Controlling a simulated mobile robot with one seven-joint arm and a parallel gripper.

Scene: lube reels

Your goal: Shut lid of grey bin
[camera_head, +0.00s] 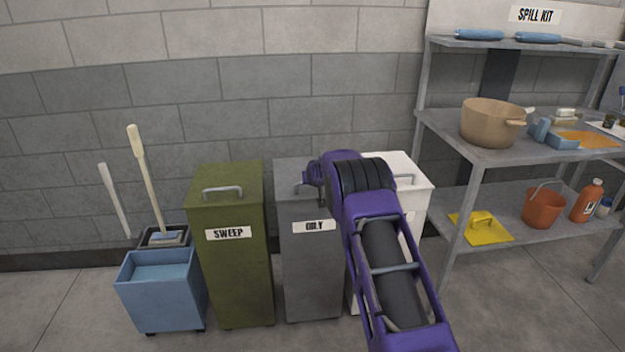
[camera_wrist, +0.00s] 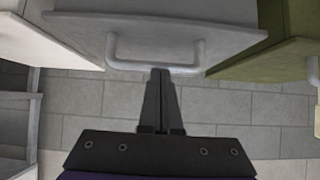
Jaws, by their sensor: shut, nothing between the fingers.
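The grey bin (camera_head: 311,262), labelled OILY, stands between a green bin and a white bin. Its lid (camera_head: 292,170) looks flat and level with the top, lying down on the bin; my arm covers its right part. In the wrist view the lid (camera_wrist: 160,30) fills the upper middle, with its bar handle (camera_wrist: 155,65) along the near edge. My gripper (camera_wrist: 160,75) is shut and empty, its fingertips at or just by the middle of the handle. I cannot tell whether they touch. In the head view my arm hides the fingers.
The green SWEEP bin (camera_head: 231,270) stands close on the left, the white bin (camera_head: 411,190) close on the right. A blue mop bucket (camera_head: 162,290) is farther left. A metal shelf (camera_head: 470,150) with a pot stands at the right. The floor in front is clear.

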